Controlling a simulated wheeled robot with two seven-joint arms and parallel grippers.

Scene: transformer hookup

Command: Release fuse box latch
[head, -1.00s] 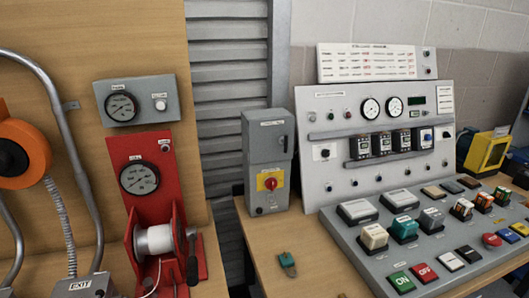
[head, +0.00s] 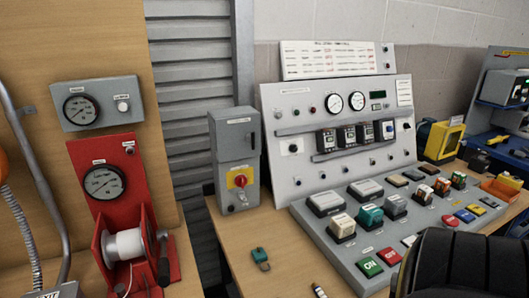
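The fuse box is probably the upright grey box (head: 232,138) in the middle of the head view, left of the white control panel. It has a label near the top and a red rotary switch (head: 240,180) on a yellow plate on its front. A small dark latch-like part (head: 252,140) shows at the right edge of its upper half; its exact position is too small to tell. The front looks closed. Neither of my grippers can be made out in the head view.
A sloped button console (head: 345,258) and the white panel (head: 285,160) stand right. A red winch stand (head: 120,185) is left. A large black shape (head: 465,268), not clearly identifiable, covers the bottom right corner.

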